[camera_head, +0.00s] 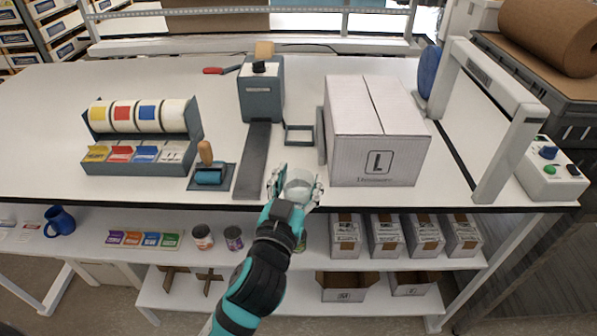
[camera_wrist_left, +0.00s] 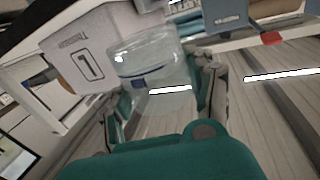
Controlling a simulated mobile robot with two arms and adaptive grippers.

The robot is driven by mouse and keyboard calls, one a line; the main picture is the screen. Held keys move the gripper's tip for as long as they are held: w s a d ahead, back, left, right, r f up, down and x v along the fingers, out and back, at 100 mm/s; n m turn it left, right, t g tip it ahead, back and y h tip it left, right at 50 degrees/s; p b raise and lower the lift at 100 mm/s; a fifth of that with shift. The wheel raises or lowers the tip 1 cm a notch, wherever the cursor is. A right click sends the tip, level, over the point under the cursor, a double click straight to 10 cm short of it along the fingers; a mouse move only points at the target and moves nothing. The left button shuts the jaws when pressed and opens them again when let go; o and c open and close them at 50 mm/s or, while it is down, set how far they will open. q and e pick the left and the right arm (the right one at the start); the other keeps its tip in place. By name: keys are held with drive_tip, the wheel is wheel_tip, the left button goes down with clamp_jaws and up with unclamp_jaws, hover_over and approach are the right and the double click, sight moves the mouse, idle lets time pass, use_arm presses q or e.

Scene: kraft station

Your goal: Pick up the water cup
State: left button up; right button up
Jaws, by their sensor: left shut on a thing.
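The water cup (camera_head: 299,181) is a clear, see-through cup near the front edge of the worktable, left of the large white box. My left gripper (camera_head: 294,187) reaches it from the front and is shut on it, with a finger on each side. In the left wrist view the cup (camera_wrist_left: 150,68) sits between the fingers of my left gripper (camera_wrist_left: 165,92), with a dark band and a small blue mark on its wall. I cannot tell whether its base touches the table. My right gripper is not in view.
The white box marked L (camera_head: 374,150) stands just right of the cup. The lower shelf (camera_head: 290,256) holds cans and small boxes.

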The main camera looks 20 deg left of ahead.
sight(302, 193)
use_arm(q)
drive_tip(key=shift+s+d+r+b, duration=0.1)
drive_tip(key=shift+s+d+b, duration=0.15)
drive_tip(key=shift+s, duration=0.65)
drive_tip(key=shift+s+d+r+b, duration=0.15)
drive_tip(key=shift+s+d, duration=0.15)
drive_tip(key=shift+s, duration=0.55)
drive_tip(key=shift+s+d+b, duration=0.2)
drive_tip(key=shift+s+d, duration=0.1)
drive_tip(key=shift+s, duration=0.6)
